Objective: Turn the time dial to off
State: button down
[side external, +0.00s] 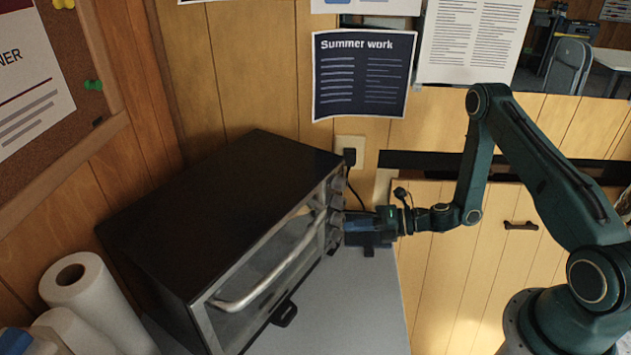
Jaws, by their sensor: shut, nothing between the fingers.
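A black toaster oven (235,215) stands on a grey counter against the wooden wall, with its glass door and silver handle (270,276) facing lower right. Its dials (334,202) run in a column on the front panel's right end. They are small and seen edge-on, so their settings and labels cannot be read. My gripper (348,223) is shut and empty, its fingertips close to the lower dials. I cannot tell whether it touches one, or which dial is the time dial.
Paper rolls (85,290) stand left of the oven. A wall socket with a black plug (349,156) and cord is behind the panel. The grey counter (365,300) in front of the oven is clear. A cork board (60,80) hangs at left.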

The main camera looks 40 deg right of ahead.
jog(key=shift+a+f, duration=0.1)
jog(key=shift+f, duration=0.05)
dwell(0.4)
jog(key=shift+w+d+r, duration=0.1)
jog(key=shift+d+r, duration=0.15)
jog(key=shift+d, duration=0.1)
dwell(0.3)
jog(key=shift+s+d, duration=0.3)
jog(key=shift+s, duration=0.65)
jog(key=shift+s+d, duration=0.25)
jog(key=shift+s, duration=0.75)
jog(key=shift+s+d, duration=0.3)
jog(key=shift+s, duration=0.65)
jog(key=shift+r, duration=0.1)
